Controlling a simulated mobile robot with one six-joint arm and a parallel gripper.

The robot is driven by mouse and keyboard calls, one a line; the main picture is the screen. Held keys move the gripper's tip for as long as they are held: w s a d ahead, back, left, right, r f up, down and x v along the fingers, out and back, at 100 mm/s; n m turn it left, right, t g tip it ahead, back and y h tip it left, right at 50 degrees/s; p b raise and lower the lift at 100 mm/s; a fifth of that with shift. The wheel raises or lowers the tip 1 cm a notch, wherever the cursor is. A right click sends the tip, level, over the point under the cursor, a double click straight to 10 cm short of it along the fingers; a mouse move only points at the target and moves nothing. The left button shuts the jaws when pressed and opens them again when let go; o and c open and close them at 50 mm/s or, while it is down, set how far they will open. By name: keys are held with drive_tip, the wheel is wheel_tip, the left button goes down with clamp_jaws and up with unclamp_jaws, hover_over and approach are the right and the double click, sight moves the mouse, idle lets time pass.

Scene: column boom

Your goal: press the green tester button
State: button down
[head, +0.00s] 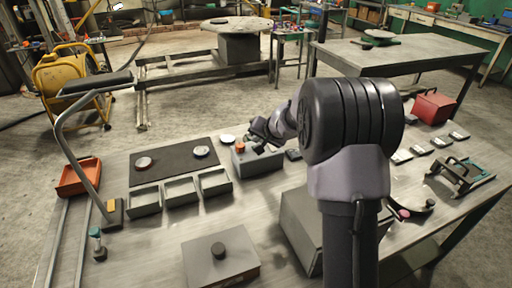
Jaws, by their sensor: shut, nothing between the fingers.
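A grey box (257,165), which looks like the tester, stands on the workbench left of my arm. An orange-red knob or lamp (240,148) shows on its top left. I cannot make out a green button on it; my gripper covers part of the box's top. My gripper (261,147) is dark and small in this view, shut and empty, pointing down at the box's top. I cannot tell whether it touches the box.
Open grey bins (181,191) and a dark mat (160,164) with round discs lie to the left. A grey block with a black knob (219,252) is in front. A larger grey box (300,230) stands beside my arm. A red box (433,107) is at right.

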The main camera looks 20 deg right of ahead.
drive_tip(key=shift+f+b, duration=0.4)
drive_tip(key=shift+b, duration=0.25)
drive_tip(key=shift+f+b, duration=0.5)
drive_tip(key=shift+b, duration=0.15)
idle(0.6)
drive_tip(key=shift+r, duration=0.1)
drive_tip(key=shift+r+p, duration=0.65)
drive_tip(key=shift+r, duration=0.15)
wheel_tip(320, 180, up, 5)
drive_tip(key=p, duration=0.4)
drive_tip(key=shift+r, duration=0.1)
idle(0.5)
